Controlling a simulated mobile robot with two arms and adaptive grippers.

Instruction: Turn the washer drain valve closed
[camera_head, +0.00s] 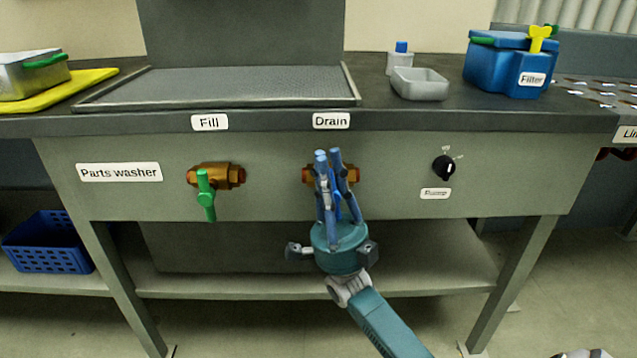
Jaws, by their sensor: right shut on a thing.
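The brass drain valve (352,174) sits on the front panel of the parts washer, below the white "Drain" label (331,121). My right gripper (328,156) reaches up from below in front of it, with its blue fingers shut over the valve's middle. My left gripper is not in view.
To the left, the fill valve (220,176) has a green handle (205,196) hanging down. A black knob (444,167) is on the right. The dark counter edge (270,122) juts above the valves. A lower shelf (420,285) runs underneath.

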